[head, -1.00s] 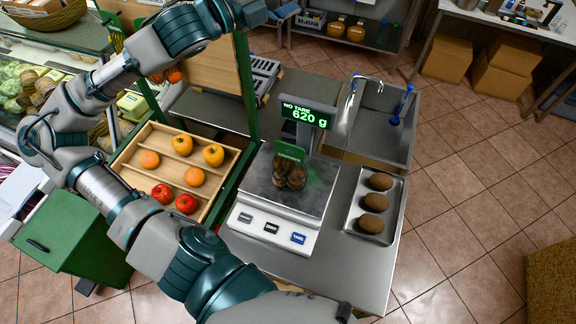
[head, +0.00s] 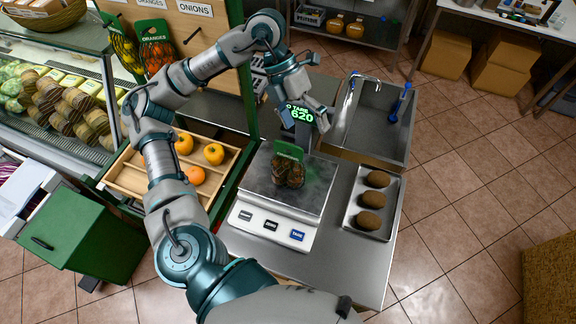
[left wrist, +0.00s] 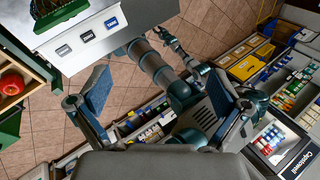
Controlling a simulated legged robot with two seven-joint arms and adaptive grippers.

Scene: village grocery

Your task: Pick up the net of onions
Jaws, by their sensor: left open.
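The net of onions (head: 288,173), a dark brown bundle with a green label on top, stands on the scale's metal plate (head: 318,190). My left gripper (head: 303,110) is open and empty above and behind the net, in front of the scale's display. In the left wrist view its two fingers stand wide apart (left wrist: 160,112) with nothing between them. The net is at most partly visible at that view's top left edge. What looks like my right gripper (left wrist: 175,42) shows small in the left wrist view; its jaw state is unclear.
The display (head: 300,114) stands close behind the net. A tray of brown oval items (head: 355,222) lies right of the scale. A wooden crate of fruit (head: 128,178) is at the left, partly behind my left arm. A sink (head: 362,120) lies behind.

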